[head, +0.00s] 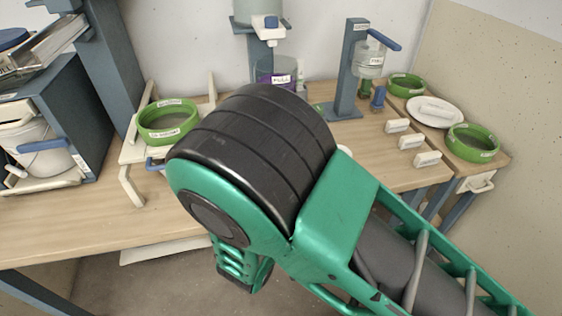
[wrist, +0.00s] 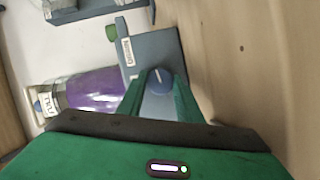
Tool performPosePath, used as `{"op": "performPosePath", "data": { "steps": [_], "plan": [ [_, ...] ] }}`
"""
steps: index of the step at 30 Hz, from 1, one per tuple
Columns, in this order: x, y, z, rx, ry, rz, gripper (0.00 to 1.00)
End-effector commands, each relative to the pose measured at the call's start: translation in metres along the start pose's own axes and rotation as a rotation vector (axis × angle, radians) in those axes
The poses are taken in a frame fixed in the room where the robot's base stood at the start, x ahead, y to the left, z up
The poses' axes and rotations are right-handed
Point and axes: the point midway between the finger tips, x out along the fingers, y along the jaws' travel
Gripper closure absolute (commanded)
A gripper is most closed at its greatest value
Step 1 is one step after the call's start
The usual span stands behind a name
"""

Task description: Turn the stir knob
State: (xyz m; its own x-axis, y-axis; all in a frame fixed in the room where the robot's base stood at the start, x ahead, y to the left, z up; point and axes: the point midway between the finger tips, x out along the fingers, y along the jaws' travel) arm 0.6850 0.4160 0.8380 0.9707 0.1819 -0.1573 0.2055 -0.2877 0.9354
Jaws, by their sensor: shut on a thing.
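The stir knob (wrist: 160,76) is a round blue-grey knob with a pale mark on its face, in the middle of the wrist view. It is on a blue-grey block (wrist: 158,48) with a white label too small to read surely. My gripper (wrist: 158,84) has its two green fingers on either side of the knob and is shut on it. In the head view my arm hides both the knob and the gripper. A container of purple liquid (wrist: 95,88) stands beside the block, and it also shows in the head view (head: 276,72).
On the wooden table (head: 75,215) stand a green-rimmed bowl (head: 168,120) at left and a blue stand with a lever (head: 350,75) at right. White labelled blocks (head: 412,141), a white plate (head: 434,111) and more green-rimmed bowls (head: 472,141) sit further right.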

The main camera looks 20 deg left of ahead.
Motion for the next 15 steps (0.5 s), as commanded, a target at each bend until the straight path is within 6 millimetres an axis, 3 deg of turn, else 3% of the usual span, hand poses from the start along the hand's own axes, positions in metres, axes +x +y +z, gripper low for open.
{"op": "performPosePath", "data": {
  "steps": [5,6,8,15],
  "plan": [
    [-0.0017,-0.0057,0.0024,-0.003,-0.004,-0.012,0.90],
    [-0.0017,-0.0057,0.0025,-0.003,-0.004,-0.012,0.66],
    [-0.0016,-0.0055,0.0022,-0.003,-0.003,-0.012,0.51],
    [-0.0006,-0.0026,0.0013,0.000,-0.002,-0.006,0.49]
  ]
}}
